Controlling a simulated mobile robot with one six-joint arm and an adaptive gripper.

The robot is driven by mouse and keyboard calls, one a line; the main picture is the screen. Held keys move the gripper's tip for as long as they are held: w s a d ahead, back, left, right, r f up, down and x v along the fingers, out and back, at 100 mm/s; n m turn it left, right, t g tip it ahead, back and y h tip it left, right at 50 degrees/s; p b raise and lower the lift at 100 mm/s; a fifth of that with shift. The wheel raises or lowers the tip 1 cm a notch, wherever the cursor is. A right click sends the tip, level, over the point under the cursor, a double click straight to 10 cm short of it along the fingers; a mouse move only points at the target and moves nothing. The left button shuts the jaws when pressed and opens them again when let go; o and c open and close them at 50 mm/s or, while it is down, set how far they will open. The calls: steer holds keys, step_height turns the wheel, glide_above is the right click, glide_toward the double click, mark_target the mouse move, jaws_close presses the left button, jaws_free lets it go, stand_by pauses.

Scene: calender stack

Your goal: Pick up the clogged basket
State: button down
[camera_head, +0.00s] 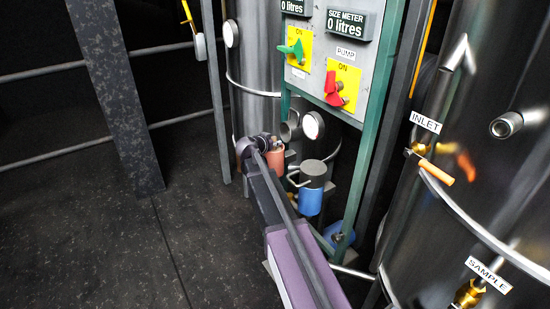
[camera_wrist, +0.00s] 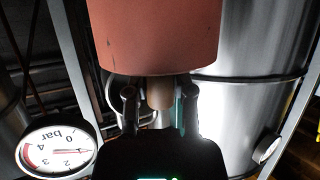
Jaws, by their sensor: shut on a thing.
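A red cylindrical basket (camera_wrist: 160,38) fills the top middle of the wrist view. A short brown stub (camera_wrist: 160,93) shows under it, between the fingers of my gripper (camera_wrist: 161,98). The fingers are closed in on the stub from both sides. In the head view the red basket (camera_head: 276,160) is small and partly hidden by my arm, beside the dark end of my gripper (camera_head: 262,145). A blue cylinder with a grey top (camera_head: 311,188) stands just to its right. No label or dirt shows which one is clogged.
A green-framed panel (camera_head: 340,60) with a green lever (camera_head: 294,49) and a red lever (camera_head: 334,90) stands above. A steel tank (camera_head: 480,160) with an orange-handled inlet valve is at right. A pressure gauge (camera_wrist: 56,147) is at lower left in the wrist view. Open floor (camera_head: 90,240) lies left.

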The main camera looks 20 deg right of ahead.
steer(key=shift+r, duration=0.1)
step_height(320, 180, up, 18)
steer(key=p, duration=1.8)
stand_by(0.5)
